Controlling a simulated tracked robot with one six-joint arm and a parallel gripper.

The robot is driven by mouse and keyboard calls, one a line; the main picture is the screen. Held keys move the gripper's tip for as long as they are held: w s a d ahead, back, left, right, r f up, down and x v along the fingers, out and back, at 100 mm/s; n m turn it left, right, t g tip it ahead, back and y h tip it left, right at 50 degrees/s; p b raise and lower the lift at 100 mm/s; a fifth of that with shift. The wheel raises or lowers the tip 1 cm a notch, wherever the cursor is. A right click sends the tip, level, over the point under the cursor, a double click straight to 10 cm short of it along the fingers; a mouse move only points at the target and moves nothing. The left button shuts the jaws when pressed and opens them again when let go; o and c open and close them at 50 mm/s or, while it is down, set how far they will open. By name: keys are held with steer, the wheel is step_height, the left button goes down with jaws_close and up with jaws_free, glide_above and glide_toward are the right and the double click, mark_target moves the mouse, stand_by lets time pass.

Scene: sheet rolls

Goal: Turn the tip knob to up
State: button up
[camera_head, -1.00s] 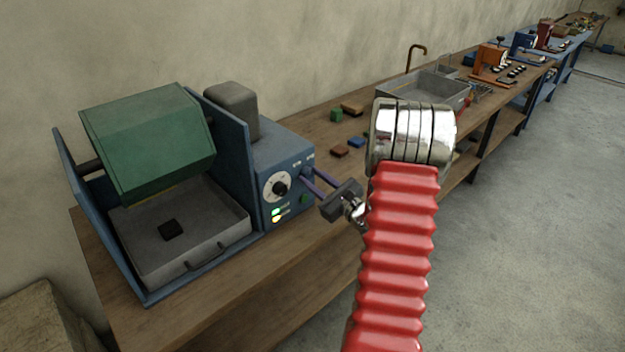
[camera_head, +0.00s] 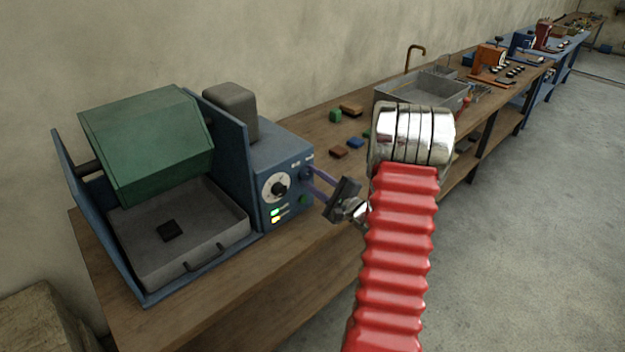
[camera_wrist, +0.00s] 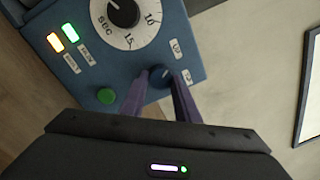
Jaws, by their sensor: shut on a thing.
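My gripper (camera_head: 309,174) is shut on the knob, one purple finger on each side; the wrist view also shows my gripper (camera_wrist: 159,80). The fingers partly hide the knob. The gripper's dark palm is tilted in the head view. A green hood (camera_head: 150,140) hangs above a grey tray (camera_head: 235,225).
The SEC dial (camera_wrist: 125,22), a green button (camera_wrist: 106,96) and two lit lamps are close to my fingers. Small blocks and a grey bin (camera_head: 425,88) are on the wooden bench (camera_head: 215,305) behind my arm. The floor at right is clear.

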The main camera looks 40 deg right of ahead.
steer(key=shift+a+f, duration=0.1)
steer(key=o, duration=1)
steer(key=shift+o, duration=0.2)
steer(key=shift+s, duration=0.15)
steer(key=s, duration=1.3)
steer(key=shift+s+f, duration=0.25)
steer(key=shift+f, duration=0.2)
